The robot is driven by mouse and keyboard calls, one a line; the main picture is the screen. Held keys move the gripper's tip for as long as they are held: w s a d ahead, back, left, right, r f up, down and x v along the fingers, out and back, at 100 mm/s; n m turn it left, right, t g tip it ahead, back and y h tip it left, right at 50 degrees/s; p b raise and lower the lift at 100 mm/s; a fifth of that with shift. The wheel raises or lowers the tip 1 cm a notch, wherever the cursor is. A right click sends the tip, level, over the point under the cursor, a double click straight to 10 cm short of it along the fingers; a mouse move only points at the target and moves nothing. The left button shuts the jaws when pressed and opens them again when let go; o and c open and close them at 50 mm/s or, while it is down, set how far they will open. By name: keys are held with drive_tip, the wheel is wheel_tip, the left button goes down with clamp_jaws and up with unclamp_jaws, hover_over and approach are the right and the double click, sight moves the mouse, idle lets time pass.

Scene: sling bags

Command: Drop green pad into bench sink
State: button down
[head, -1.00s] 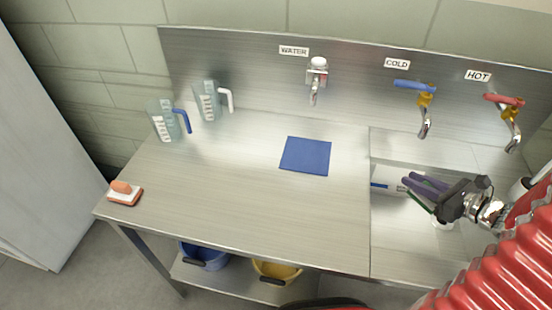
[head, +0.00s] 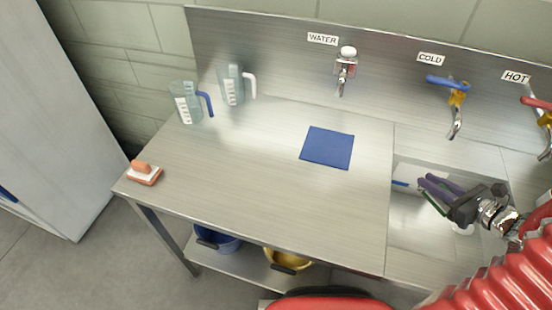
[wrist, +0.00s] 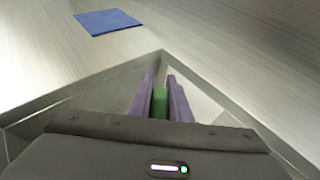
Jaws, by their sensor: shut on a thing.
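My gripper (head: 432,188) is over the bench sink (head: 410,228) at the right end of the steel bench. Its purple fingers are shut on the green pad (wrist: 160,103), which shows between them in the wrist view. In the head view only a thin green edge of the pad (head: 434,203) shows beside the fingers. The sink also shows around the fingers in the wrist view (wrist: 85,97). How high the pad is above the sink floor is hard to tell.
A blue pad (head: 327,148) lies flat on the bench left of the sink. Two jugs (head: 186,103) (head: 232,86) stand at the back left, and an orange-and-white brush (head: 145,173) lies at the left edge. Cold (head: 455,110) and hot (head: 545,125) taps hang above the sink area.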

drive_tip(key=shift+f, duration=1.65)
drive_tip(key=c, duration=1.6)
unclamp_jaws()
drive_tip(key=shift+o, duration=0.2)
drive_tip(key=shift+s, duration=0.1)
drive_tip(key=v, duration=1.3)
drive_tip(key=shift+s+d, duration=0.15)
drive_tip(key=shift+s, duration=0.1)
drive_tip(key=shift+r, duration=0.1)
